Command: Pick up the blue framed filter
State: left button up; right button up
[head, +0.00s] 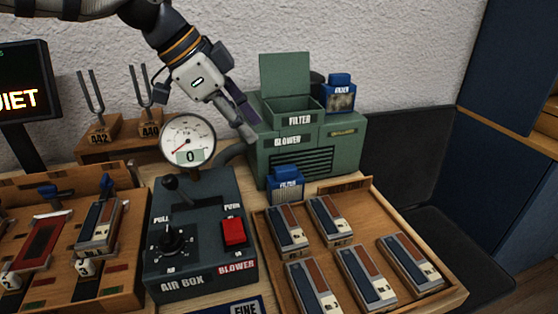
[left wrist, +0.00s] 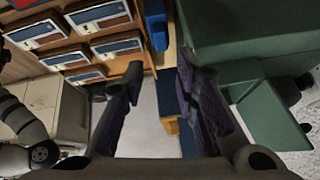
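A blue framed filter (head: 286,186) with a pale, pleated face stands in front of the green blower (head: 335,140), behind the wooden tray. A second blue framed block (head: 340,94) with a darker face stands on top of the blower, at its right; its label is too small to read. My left gripper (head: 243,124) hangs pointing down at the blower's front left, above and left of the front filter. In the left wrist view its fingers (left wrist: 160,66) are apart with nothing between them; a blue shape (left wrist: 156,28), likely the front filter, lies beyond the fingertips. My right gripper is not in view.
The blower's filter box (head: 292,108) has its lid raised. The air box (head: 200,235) with its dial gauge (head: 188,142) stands left of the front filter. The wooden tray (head: 346,186) of several blocks lies in front. Tuning forks (head: 145,90) stand at the back left.

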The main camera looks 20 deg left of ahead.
pick_arm(q)
send_near(285, 168)
jog(key=x, duration=0.2)
jog(key=b, duration=0.1)
jog(key=shift+s+d+f, duration=0.15)
jog(key=shift+f, duration=0.3)
jog(key=x, duration=0.5)
jog(key=shift+w+d+f, duration=0.1)
jog(key=shift+w+f, duration=0.05)
jog(key=shift+w, duration=0.15)
jog(key=shift+c, duration=0.2)
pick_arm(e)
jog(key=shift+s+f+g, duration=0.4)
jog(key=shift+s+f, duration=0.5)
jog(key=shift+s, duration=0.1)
pick_arm(q)
grip_shut()
